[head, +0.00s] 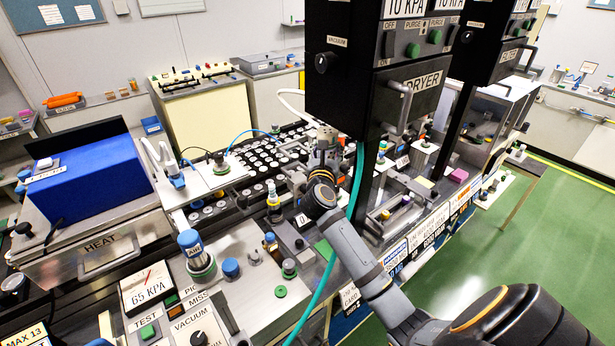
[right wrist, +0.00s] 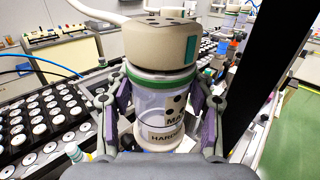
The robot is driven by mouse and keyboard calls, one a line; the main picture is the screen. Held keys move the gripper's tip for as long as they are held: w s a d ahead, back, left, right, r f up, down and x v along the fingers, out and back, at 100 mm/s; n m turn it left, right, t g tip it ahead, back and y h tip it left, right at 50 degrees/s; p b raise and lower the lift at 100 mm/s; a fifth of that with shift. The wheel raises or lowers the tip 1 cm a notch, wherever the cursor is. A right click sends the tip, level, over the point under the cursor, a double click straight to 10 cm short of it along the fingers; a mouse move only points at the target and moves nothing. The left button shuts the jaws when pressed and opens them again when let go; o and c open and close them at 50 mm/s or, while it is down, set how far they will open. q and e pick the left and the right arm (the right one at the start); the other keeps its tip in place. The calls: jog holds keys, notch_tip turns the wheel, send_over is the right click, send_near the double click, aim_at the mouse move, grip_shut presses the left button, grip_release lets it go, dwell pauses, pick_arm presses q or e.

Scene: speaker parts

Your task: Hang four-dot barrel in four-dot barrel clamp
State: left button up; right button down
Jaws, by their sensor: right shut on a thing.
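My right gripper (head: 322,172) is over the middle of the bench. In the right wrist view its purple-padded fingers (right wrist: 162,105) are shut on both sides of a clear barrel (right wrist: 150,103). The barrel is upright, with a green rim, black dots and a label partly reading "HARD". I cannot count all its dots. A beige cap (right wrist: 160,42) with a white hose sits at the barrel's top. In the head view the arm hides most of the barrel. I cannot pick out the four-dot clamp. My left gripper is not in view.
A black tray (right wrist: 40,115) of white round parts lies left of the gripper. A black dryer cabinet (head: 375,75) on posts stands close to the right of my arm. A teal hose (head: 330,265) runs down past the arm. Labelled stations (head: 400,235) line the bench's right edge.

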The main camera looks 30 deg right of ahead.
jog(key=shift+a+r, duration=0.15)
jog(key=shift+r, duration=0.25)
jog(key=shift+w, duration=0.1)
jog(key=shift+w+f, duration=0.3)
jog(key=shift+w, duration=0.25)
jog(key=shift+p, duration=0.35)
jog(key=shift+w+b, duration=0.25)
jog(key=shift+b, duration=0.05)
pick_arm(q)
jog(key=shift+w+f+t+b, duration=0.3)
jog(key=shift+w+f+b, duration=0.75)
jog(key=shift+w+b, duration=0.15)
pick_arm(e)
jog(key=w, duration=0.6)
jog(key=shift+a+f, duration=0.2)
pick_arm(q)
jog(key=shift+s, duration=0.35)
